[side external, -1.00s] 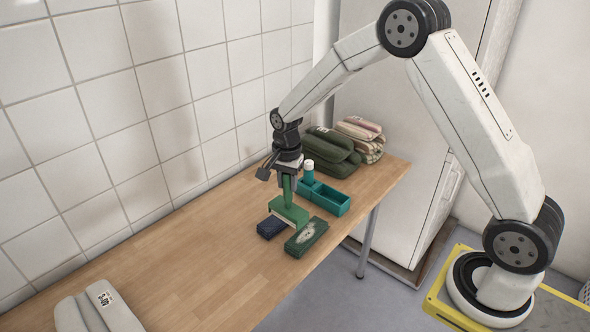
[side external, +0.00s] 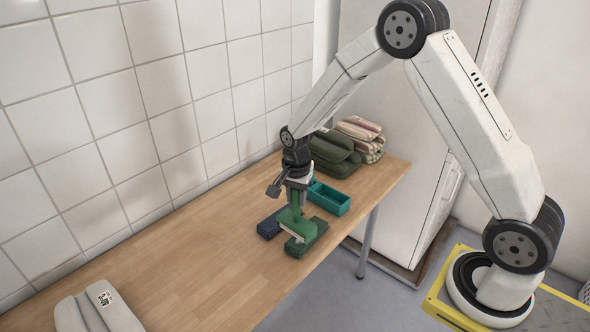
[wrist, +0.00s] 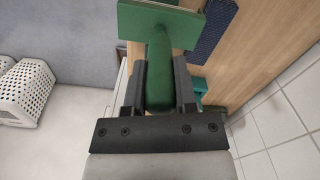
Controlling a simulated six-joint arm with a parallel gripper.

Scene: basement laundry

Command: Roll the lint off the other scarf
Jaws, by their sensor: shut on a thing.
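My gripper (side external: 297,188) is shut on the handle of a green lint roller (side external: 294,228). The roller's wide head points down over the folded green scarf (side external: 318,233). I cannot tell whether the head touches the cloth.
A teal two-part tray (side external: 331,200) stands behind the scarves. Thick folded dark green cloths (side external: 332,152) and a striped pile (side external: 364,140) lie at the table's far end. A pale grey object with a label (side external: 97,310) lies at the near left. The wooden table (side external: 180,265) between is clear.

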